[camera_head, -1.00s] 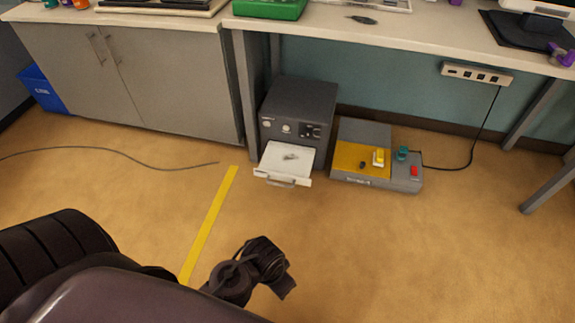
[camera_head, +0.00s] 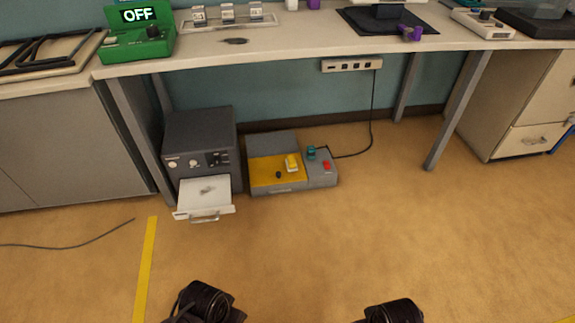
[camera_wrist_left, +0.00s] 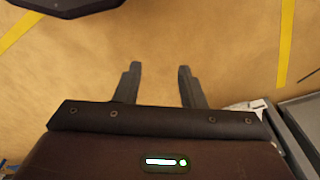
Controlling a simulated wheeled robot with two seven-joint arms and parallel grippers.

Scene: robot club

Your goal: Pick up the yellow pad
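A flat yellow panel (camera_head: 262,177) lies on top of a low grey device (camera_head: 271,143) on the floor under the bench. I cannot tell whether the panel or the block is the yellow pad. Neither shows in the left wrist view. My left gripper (camera_wrist_left: 160,70) is open and empty, over bare floor. In the head view, dark parts of my arms show at the bottom edge, well in front of the device; my right gripper's fingers are out of sight.
A dark grey box (camera_head: 202,134) with an open white drawer (camera_head: 204,194) stands left of the device. A cable runs from the device up to a power strip (camera_head: 351,65). The bench top (camera_head: 290,42) overhangs the device. A bench leg (camera_head: 457,112) stands to the right. The floor in front is clear.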

